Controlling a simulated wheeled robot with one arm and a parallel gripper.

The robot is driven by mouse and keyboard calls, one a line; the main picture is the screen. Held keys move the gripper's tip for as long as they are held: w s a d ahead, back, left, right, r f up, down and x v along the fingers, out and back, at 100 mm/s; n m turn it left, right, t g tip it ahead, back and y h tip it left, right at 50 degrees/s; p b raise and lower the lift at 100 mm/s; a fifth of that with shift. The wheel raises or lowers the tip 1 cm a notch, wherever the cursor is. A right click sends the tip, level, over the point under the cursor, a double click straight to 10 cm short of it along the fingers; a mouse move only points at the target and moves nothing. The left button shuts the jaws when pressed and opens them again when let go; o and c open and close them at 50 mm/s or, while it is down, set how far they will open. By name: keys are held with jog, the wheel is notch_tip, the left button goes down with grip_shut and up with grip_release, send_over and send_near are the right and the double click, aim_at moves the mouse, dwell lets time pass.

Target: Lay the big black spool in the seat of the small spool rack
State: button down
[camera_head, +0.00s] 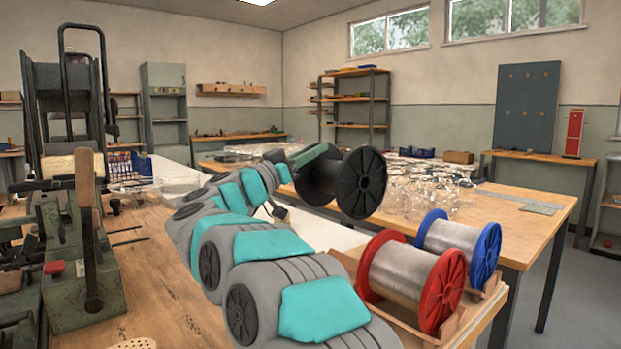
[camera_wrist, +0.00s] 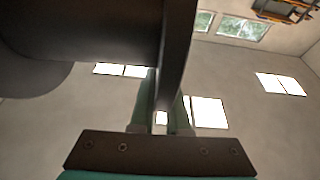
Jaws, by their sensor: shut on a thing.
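The big black spool (camera_head: 361,182) is in the air in the head view, its ribbed flange facing right and its axis roughly level. My gripper (camera_head: 312,155) is at its left end, shut on it. In the wrist view the black spool (camera_wrist: 80,30) fills the upper left, and a dark flange edge stands between the fingers of my gripper (camera_wrist: 163,105). A wooden rack (camera_head: 462,335) at the lower right of the head view bears a red-flanged spool (camera_head: 410,280) and a blue-flanged spool (camera_head: 462,243). I cannot make out an empty seat; my arm hides part of the rack.
A wooden table (camera_head: 535,207) behind holds a heap of clear glassy items (camera_head: 420,185). A green machine with a lever (camera_head: 78,250) stands on the workbench (camera_head: 165,290) at left. The air around the black spool looks clear; the red and blue spools stand to its lower right.

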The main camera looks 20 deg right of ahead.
jog(key=shift+s+f, duration=0.2)
jog(key=shift+f, duration=0.05)
jog(key=b, duration=0.2)
send_over(306, 203)
jog(key=w+d, duration=0.1)
jog(key=d, duration=0.1)
notch_tip(306, 203, down, 6)
jog(key=shift+w+d+r, duration=0.1)
jog(key=shift+d+r, duration=0.05)
jog(key=shift+r, duration=0.05)
jog(key=shift+f+b, duration=0.15)
jog(key=shift+b, duration=0.15)
notch_tip(306, 203, down, 4)
jog(key=b, duration=0.5)
jog(key=shift+f, duration=0.1)
jog(key=shift+f+p, duration=0.3)
jog(key=shift+f, duration=1.05)
jog(key=shift+a+p, duration=0.2)
jog(key=shift+p, duration=0.35)
jog(key=shift+f, duration=0.7)
